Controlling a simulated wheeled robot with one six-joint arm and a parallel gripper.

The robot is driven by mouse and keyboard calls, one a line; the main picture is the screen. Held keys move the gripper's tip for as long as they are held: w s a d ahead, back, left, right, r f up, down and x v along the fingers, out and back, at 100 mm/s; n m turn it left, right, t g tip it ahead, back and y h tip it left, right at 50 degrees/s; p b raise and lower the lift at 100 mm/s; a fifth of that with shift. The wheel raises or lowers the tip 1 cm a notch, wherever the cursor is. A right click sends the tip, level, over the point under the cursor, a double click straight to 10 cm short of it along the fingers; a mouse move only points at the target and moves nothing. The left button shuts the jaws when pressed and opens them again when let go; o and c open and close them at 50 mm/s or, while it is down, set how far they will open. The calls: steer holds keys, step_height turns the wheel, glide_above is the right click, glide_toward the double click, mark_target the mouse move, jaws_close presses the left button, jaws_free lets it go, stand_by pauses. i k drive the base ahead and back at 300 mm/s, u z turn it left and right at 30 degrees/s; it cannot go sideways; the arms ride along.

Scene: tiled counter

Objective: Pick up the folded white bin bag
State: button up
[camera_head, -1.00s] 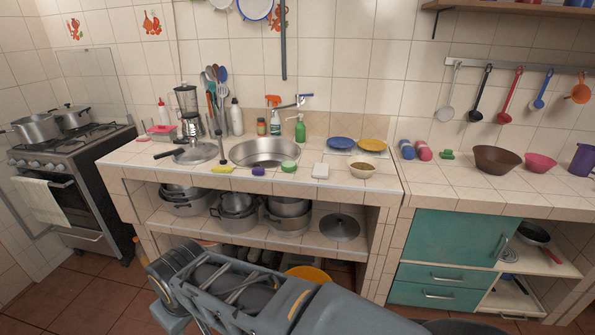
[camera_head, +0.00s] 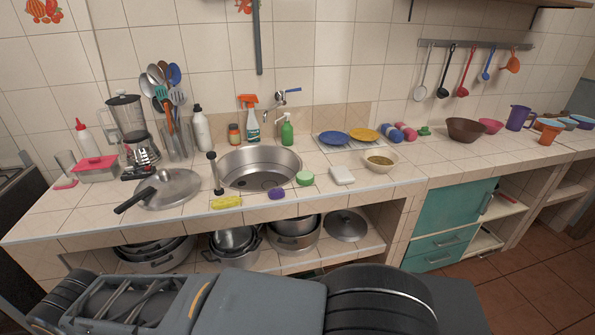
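A small white folded item (camera_head: 342,175), which looks like the folded white bin bag, lies flat near the front edge of the tiled counter, right of the sink. It is between a green round item (camera_head: 304,178) and a bowl (camera_head: 380,160). Nothing covers it. My arm crosses the bottom of the view, in front of the counter and well apart from the white item. My gripper's fingers do not show.
The sink (camera_head: 260,168) is left of the white item, with a purple sponge (camera_head: 277,194) and a yellow sponge (camera_head: 227,202) in front.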

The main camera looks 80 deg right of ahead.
mark_target(341, 174)
steer(key=i, duration=0.55)
steer(key=z, duration=3.25)
steer(key=i, duration=0.5)
